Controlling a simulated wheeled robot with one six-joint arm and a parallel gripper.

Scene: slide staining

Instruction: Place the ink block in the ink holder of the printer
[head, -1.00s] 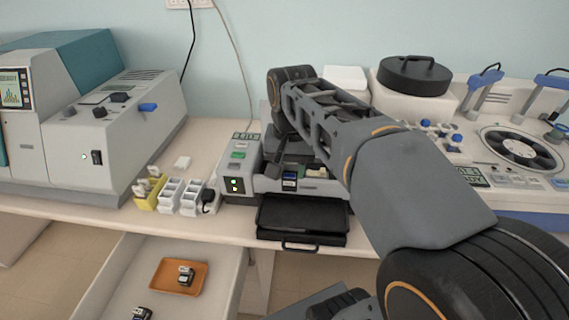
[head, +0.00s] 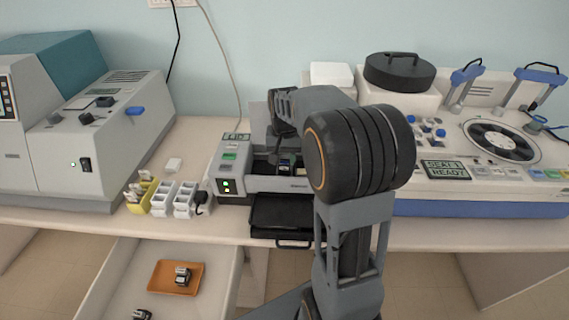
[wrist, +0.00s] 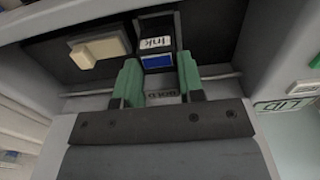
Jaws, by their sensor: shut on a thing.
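The ink block (wrist: 156,43), dark with a white "Ink" label and a blue band, shows between and just beyond the green fingertips of my gripper (wrist: 158,66) in the wrist view. My gripper is shut on it. The block is at the dark recess of the printer (head: 231,170); I cannot tell whether it is seated in the ink holder. In the head view my arm hides most of the gripper, and the printer's open middle is partly covered.
A beige piece (wrist: 98,48) sits left of the block in the recess. A black tray (head: 280,216) juts from the printer's front. White racks (head: 172,198) and a yellow rack (head: 140,198) stand left. An open drawer holds an orange tray (head: 158,287). A spinner machine (head: 470,206) stands right.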

